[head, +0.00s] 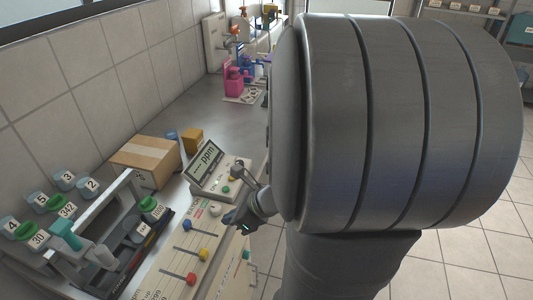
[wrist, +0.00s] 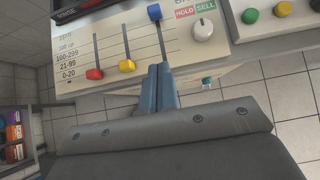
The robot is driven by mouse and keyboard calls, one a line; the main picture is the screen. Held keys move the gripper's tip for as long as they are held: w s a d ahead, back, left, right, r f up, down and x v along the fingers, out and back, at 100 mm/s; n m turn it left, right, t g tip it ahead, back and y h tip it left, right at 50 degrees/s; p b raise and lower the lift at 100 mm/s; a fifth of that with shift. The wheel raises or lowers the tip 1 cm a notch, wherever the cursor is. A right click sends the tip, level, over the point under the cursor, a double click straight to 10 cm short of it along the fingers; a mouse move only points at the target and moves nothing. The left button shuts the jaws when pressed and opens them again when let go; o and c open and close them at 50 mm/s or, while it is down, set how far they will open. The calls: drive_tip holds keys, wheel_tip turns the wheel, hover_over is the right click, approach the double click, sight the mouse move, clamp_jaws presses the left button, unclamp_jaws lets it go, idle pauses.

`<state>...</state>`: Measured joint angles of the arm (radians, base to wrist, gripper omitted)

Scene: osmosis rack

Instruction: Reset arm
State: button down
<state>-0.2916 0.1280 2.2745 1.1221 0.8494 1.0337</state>
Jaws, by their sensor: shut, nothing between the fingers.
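My gripper (wrist: 158,68) shows in the wrist view as two blue-grey fingers pressed together, with nothing between them. Its tips are at the front edge of the slider panel (wrist: 210,42), just below the blue slider's track. I cannot tell whether they touch the panel. In the head view my gripper (head: 232,219) is small and dark beside the panel (head: 168,262), partly hidden behind my large grey arm link. In the wrist view the red slider (wrist: 94,74) and yellow slider (wrist: 127,66) sit low, and the blue slider (wrist: 154,12) sits high.
A ppm display (head: 207,160) stands behind the panel. A cardboard box (head: 146,160) is on the counter, with a rack of numbered canisters (head: 66,210) at the left. Tiled floor (wrist: 290,110) lies open before the panel.

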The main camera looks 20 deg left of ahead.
drive_tip(key=shift+f, duration=0.1)
drive_tip(key=x, duration=0.9)
drive_tip(key=shift+a+f, duration=0.25)
drive_tip(key=shift+f, duration=0.1)
drive_tip(key=shift+d+r, duration=0.1)
drive_tip(key=shift+d, duration=0.8)
